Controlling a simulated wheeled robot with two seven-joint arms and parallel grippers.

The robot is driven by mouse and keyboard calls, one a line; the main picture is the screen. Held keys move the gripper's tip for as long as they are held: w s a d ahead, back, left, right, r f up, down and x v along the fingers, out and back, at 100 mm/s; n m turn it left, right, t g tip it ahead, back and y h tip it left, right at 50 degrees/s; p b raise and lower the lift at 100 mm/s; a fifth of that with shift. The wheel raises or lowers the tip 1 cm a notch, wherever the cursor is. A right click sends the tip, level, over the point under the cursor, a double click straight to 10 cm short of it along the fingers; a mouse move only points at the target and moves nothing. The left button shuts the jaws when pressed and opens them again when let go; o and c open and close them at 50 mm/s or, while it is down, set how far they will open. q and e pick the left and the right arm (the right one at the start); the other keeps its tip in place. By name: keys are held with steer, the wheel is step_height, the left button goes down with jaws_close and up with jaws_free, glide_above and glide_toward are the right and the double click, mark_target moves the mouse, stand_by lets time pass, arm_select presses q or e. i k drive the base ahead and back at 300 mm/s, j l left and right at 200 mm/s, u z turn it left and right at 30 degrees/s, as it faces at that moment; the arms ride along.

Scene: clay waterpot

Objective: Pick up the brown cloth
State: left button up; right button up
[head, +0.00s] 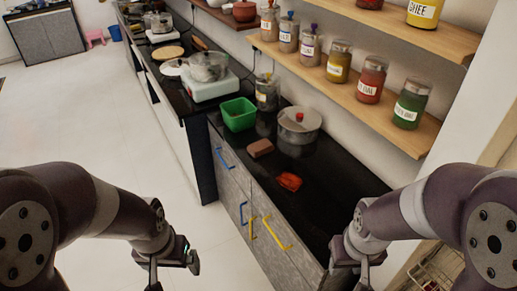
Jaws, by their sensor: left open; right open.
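A small brown folded piece (261,148), which looks like the brown cloth, lies flat on the black countertop (335,200), in front of the steel pot and beside the green basket. My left gripper (173,272) is open and empty at the lower left, over the floor in the picture and well apart from the cloth. My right gripper (350,272) is open and empty at the lower right, near the counter's near end, also apart from the cloth. Nothing hides the cloth.
A red-orange item (289,181) lies nearer than the cloth. Behind are a lidded steel pot (299,125), a green basket (239,114) and a glass jar (267,94). A wooden shelf (345,91) with several jars overhangs the back. The counter's near part is clear.

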mark_target(260, 148)
steer(key=i+j+z, duration=0.1)
steer(key=i+j, duration=0.15)
steer(key=i+j+z, duration=0.15)
steer(key=i+j, duration=0.15)
steer(key=i+j+z, duration=0.1)
steer(key=i+j, duration=0.25)
steer(key=i+j+z, duration=0.1)
steer(key=i+j, duration=0.2)
steer(key=i+j+z, duration=0.15)
steer(key=j, duration=0.25)
steer(key=i+j+z, duration=0.1)
steer(key=i+j, duration=0.25)
steer(key=i+j+z, duration=0.15)
steer(key=j, duration=0.3)
steer(key=i+j+z, duration=0.1)
steer(key=i+j, duration=0.15)
steer(key=j, duration=0.2)
